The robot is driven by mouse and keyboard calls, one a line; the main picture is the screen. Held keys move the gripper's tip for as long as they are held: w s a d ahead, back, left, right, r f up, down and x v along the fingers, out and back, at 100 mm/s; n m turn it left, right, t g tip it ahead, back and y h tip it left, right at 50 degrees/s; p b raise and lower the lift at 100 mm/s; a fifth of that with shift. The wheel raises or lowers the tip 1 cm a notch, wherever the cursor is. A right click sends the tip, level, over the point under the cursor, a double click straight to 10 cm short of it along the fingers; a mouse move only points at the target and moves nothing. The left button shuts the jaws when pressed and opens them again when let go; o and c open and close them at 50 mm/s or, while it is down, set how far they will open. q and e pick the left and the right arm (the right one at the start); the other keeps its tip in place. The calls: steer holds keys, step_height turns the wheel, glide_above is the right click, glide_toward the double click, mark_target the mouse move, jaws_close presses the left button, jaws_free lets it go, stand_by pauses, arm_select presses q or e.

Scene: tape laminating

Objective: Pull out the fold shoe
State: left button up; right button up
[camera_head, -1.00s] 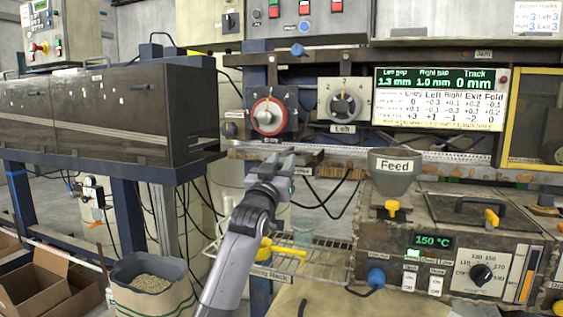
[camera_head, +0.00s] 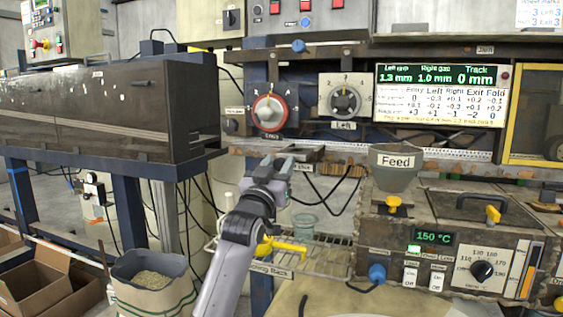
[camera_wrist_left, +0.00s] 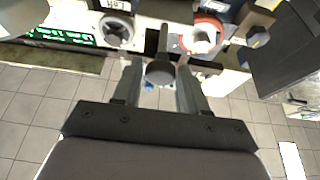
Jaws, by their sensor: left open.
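My left gripper (camera_head: 284,166) is in front of the machine, below the Entry dial (camera_head: 269,112). In the left wrist view its fingers (camera_wrist_left: 160,84) are apart, with a dark round knob (camera_wrist_left: 160,72) on a short stem between them in the picture. I cannot tell whether the fingers touch the knob. No part is clearly readable as the fold shoe; a small label beside the gripper in the head view is too blurred to read. The knob is hidden behind my gripper in the head view. My right gripper is not in view.
The Left dial (camera_head: 343,101) is right of the Entry dial. A Feed hopper (camera_head: 396,166) and a heater box (camera_head: 447,211) stand to the right. A wire rack (camera_head: 325,256) with a yellow-handled tool (camera_head: 281,247) and a clear cup (camera_head: 304,226) lies below the gripper.

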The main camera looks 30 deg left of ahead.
arm_select(q)
steer(key=shift+v, duration=2.1)
steer(key=s+d+f+m+g+h, duration=0.1)
steer(key=s+d+f+g, duration=0.2)
steer(key=f, duration=0.6)
steer(key=s+d+f+m+g+h, duration=0.1)
steer(key=s+d+f+g, duration=0.2)
steer(key=f, duration=0.5)
steer(key=s+d+f+m+g+h, duration=0.1)
steer(key=s+d+f+g+h, duration=0.2)
steer(key=f, duration=0.6)
steer(key=s+d+f+m+g, duration=0.1)
steer(key=s+d+f+g, duration=0.15)
steer(key=s+f, duration=0.45)
steer(key=s+d+f+g, duration=0.2)
steer(key=s+g, duration=0.2)
steer(key=s, duration=0.7)
steer(key=s+d+f+m+g, duration=0.1)
steer(key=s+d+f+g, duration=0.15)
steer(key=s+f, duration=0.45)
steer(key=shift+w+d+r+t+h+p, duration=0.1)
steer(key=shift+w+d+t+h+p, duration=0.25)
steer(key=shift+w+t+p, duration=0.6)
steer(key=shift+w+d+t+h+p, duration=0.4)
steer(key=shift+w+t+p, duration=0.1)
steer(key=shift+t+p, duration=0.75)
steer(key=shift+w+d+t+h+p, duration=0.3)
steer(key=shift+w+t+p, duration=0.45)
steer(key=shift+t+p, duration=0.35)
